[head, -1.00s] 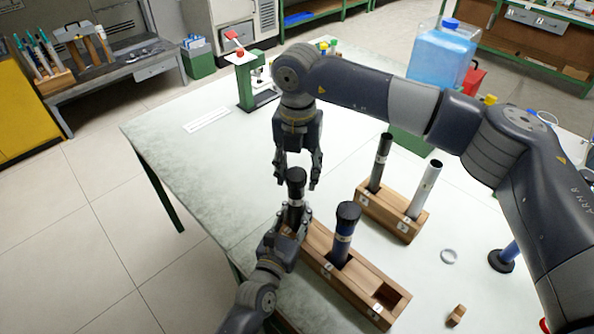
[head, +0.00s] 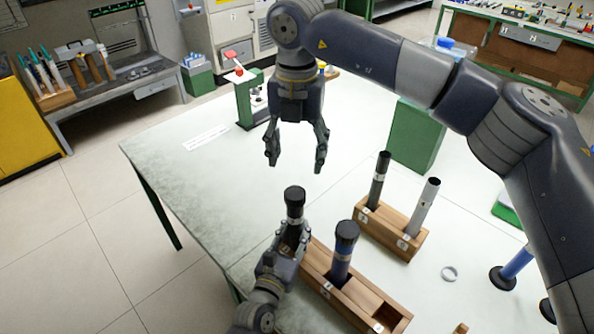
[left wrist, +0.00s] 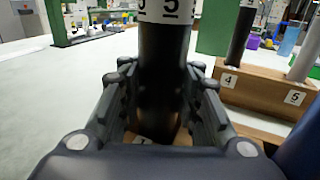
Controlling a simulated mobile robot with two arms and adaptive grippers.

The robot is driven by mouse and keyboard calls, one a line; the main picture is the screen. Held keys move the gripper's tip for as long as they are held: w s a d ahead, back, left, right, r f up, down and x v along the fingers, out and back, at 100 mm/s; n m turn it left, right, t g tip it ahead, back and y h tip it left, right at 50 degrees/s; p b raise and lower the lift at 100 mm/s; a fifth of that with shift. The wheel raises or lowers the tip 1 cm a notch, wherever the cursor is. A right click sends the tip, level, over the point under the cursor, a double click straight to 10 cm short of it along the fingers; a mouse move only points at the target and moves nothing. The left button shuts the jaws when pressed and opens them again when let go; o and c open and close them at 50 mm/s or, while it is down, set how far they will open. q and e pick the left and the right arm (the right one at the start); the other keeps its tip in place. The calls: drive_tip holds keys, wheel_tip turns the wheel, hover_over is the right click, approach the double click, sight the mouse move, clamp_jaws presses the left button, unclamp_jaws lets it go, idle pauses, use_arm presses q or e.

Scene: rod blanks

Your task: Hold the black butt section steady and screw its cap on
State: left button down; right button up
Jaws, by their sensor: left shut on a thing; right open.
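The black butt section (left wrist: 163,75) stands upright at the left end of the front wooden rack, with a pale band near its top. Its wider black cap (head: 294,195) sits on its upper end; how tightly it is seated I cannot tell. My left gripper (head: 290,240) is shut on the tube below the cap; the left wrist view shows the tube between its fingers and a white label marked 5 above them. My right gripper (head: 295,163) is open and empty, pointing down above the cap and clear of it.
The front rack (head: 318,262) also holds a blue section (head: 342,255) with a black cap. A second rack (head: 392,232) behind holds a black tube (head: 379,180) and a silver tube (head: 422,207).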

use_arm(q)
drive_tip(key=shift+a+f, duration=0.1)
drive_tip(key=shift+f, duration=0.15)
drive_tip(key=c, duration=1.1)
unclamp_jaws()
drive_tip(key=shift+s+a+r, duration=0.1)
drive_tip(key=shift+r, duration=0.05)
drive_tip(key=v, duration=1.2)
